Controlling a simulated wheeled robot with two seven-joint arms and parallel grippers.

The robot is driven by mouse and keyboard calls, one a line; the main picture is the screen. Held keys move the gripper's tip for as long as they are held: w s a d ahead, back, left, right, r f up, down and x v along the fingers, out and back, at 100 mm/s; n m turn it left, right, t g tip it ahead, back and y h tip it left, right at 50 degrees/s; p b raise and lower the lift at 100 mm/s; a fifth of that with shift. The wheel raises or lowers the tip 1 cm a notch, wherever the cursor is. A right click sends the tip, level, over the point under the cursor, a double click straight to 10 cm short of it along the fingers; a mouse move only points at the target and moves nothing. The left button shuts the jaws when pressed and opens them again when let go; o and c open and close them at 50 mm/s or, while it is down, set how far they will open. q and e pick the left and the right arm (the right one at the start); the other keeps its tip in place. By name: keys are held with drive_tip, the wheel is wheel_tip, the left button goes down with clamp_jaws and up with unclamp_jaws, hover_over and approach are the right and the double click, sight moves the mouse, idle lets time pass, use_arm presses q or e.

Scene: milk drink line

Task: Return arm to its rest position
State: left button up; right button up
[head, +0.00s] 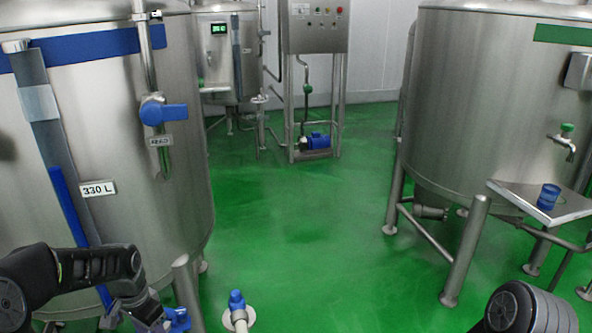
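My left arm comes in at the lower left, in front of the large steel tank (130,140) with the blue band. Its far end, with my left gripper (150,313), is dark and small at the bottom edge, beside a blue part (178,320). I cannot tell whether its fingers are open or shut, or whether they touch the blue part. My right arm shows only as a dark rounded link at the lower right. My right gripper is out of view.
A blue-handled valve (163,112) is on the left tank's pipe. A blue-topped pipe (237,305) stands at bottom centre. At right, a blue cup (548,197) stands on a steel shelf (505,191) below a green-handled tap (564,142). The green floor (300,220) between the tanks is clear.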

use_arm(q)
drive_tip(key=d+f+n+t+h+p, duration=0.1)
drive_tip(key=d+f+n+t+h, duration=0.3)
drive_tip(key=d+f, duration=0.9)
drive_tip(key=s+d+f+n+g+p, duration=0.1)
drive_tip(key=s+d+f+g, duration=0.1)
drive_tip(key=s+d, duration=0.6)
drive_tip(key=s+d+f+n+g+p, duration=0.1)
drive_tip(key=s+d+f+g, duration=0.1)
drive_tip(key=s+d, duration=0.6)
drive_tip(key=s+f, duration=0.1)
drive_tip(key=s, duration=0.4)
drive_tip(key=shift+d+f+n, duration=0.3)
drive_tip(key=shift+d+f, duration=0.1)
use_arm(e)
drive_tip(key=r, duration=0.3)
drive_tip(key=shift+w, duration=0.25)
use_arm(q)
drive_tip(key=shift+a, duration=0.1)
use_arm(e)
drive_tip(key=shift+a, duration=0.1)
